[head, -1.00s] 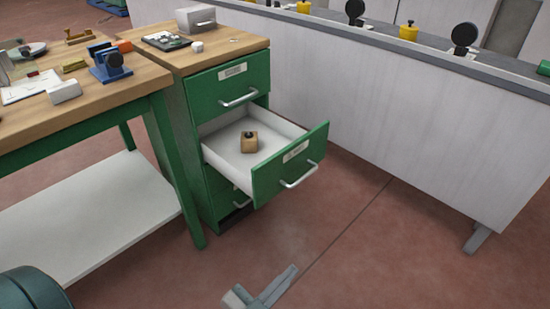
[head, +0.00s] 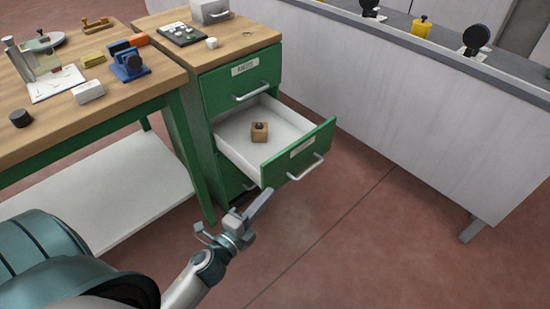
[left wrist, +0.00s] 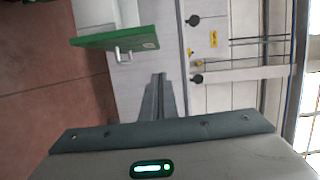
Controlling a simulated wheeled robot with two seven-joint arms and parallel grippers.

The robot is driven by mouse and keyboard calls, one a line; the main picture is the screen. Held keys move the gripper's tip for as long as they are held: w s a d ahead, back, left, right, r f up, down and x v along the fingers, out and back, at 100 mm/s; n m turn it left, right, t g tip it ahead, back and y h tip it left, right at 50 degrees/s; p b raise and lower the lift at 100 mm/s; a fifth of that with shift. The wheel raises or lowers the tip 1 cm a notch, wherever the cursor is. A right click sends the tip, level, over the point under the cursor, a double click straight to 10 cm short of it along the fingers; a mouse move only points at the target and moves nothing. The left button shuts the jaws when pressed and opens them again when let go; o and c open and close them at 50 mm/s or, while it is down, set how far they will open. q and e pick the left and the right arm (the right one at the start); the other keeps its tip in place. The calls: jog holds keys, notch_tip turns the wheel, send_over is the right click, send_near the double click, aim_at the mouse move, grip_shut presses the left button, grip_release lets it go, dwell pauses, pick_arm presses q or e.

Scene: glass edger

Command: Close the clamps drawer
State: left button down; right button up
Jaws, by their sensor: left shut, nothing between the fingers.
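The open drawer (head: 298,155) is the middle one of a green cabinet (head: 195,140). It is pulled well out, with a green front, a silver bar handle (head: 306,168) and a small label that I cannot read. A small wooden block with a dark knob (head: 259,131) lies in it. My left gripper (head: 262,200) is shut and empty, low in front of the drawer and a little to the left of its handle, apart from it. In the left wrist view, the gripper (left wrist: 160,82) points past the green drawer front (left wrist: 115,41). My right gripper is not in view.
A closed drawer (head: 240,82) is above the open one, and another is partly hidden below. A workbench (head: 110,100) with tools stands at the left. A long grey-white machine (head: 400,110) stands at the right. The red floor between is clear.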

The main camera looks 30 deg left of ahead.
aim_at(275, 166)
pick_arm(q)
jog(key=shift+a, duration=0.1)
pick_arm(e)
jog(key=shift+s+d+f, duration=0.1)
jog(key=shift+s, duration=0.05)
pick_arm(q)
jog(key=shift+w, duration=0.2)
jog(key=w, duration=0.3)
jog(key=w+a+p, duration=0.1)
jog(key=w, duration=0.3)
jog(key=w+a, duration=0.1)
jog(key=w, duration=0.2)
jog(key=shift+w+p, duration=0.3)
jog(key=shift+w, duration=0.1)
jog(key=shift+w+a, duration=0.1)
jog(key=shift+a, duration=0.25)
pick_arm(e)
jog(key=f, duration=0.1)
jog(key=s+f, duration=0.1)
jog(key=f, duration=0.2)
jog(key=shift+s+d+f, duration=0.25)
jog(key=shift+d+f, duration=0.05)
